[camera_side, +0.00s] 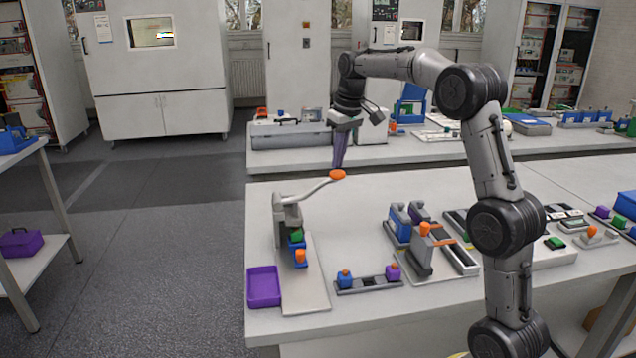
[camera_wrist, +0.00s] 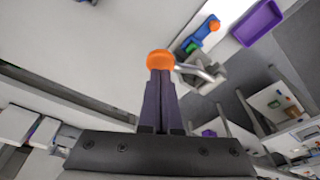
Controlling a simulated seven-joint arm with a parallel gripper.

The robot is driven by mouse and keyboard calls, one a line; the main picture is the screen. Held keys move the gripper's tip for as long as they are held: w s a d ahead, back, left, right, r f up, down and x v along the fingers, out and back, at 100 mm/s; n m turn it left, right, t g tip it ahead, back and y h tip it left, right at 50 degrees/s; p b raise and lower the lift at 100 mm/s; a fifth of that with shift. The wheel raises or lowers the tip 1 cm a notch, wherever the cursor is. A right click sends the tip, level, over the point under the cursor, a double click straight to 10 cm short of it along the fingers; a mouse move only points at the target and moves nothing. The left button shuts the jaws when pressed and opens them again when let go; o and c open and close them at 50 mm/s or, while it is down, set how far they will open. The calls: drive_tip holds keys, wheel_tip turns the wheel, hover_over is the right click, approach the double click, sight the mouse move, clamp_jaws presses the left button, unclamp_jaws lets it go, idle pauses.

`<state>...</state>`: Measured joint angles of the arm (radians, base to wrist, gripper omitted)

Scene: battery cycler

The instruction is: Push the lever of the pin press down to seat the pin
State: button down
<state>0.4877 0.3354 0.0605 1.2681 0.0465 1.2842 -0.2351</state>
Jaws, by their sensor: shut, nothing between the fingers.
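The pin press (camera_side: 290,222) stands at the left end of the bench, a grey frame on a pale base plate. Its lever (camera_side: 312,190) slopes up to the right and ends in an orange knob (camera_side: 338,175). Below the press head sit a green, a blue and an orange part (camera_side: 300,256); a pin cannot be made out. My gripper (camera_side: 339,166) is shut and empty, pointing down just above the knob. In the wrist view the knob (camera_wrist: 160,60) is at the tips of the closed fingers (camera_wrist: 160,78); whether they touch cannot be told. The press (camera_wrist: 205,75) shows beyond it.
A purple tray (camera_side: 263,287) lies left of the base plate. A rack (camera_side: 368,284) with blue and purple parts lies to its right, near a second fixture with an orange top (camera_side: 424,240). The bench around the lever's knob is clear.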

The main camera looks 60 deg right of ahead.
drive_tip(key=shift+r, duration=2.05)
drive_tip(key=s+a+r+n+t, duration=0.2)
drive_tip(key=s+a+r, duration=0.2)
drive_tip(key=a+r, duration=0.4)
drive_tip(key=s+a+n, duration=0.1)
drive_tip(key=s+a, duration=0.8)
drive_tip(key=s+a+f, duration=0.2)
drive_tip(key=s+f, duration=0.5)
drive_tip(key=f, duration=0.1)
drive_tip(key=s+a+f+t, duration=0.1)
drive_tip(key=s+a+f, duration=0.2)
drive_tip(key=s+f, duration=0.4)
drive_tip(key=shift+s+f+y, duration=0.3)
drive_tip(key=shift+f, duration=0.65)
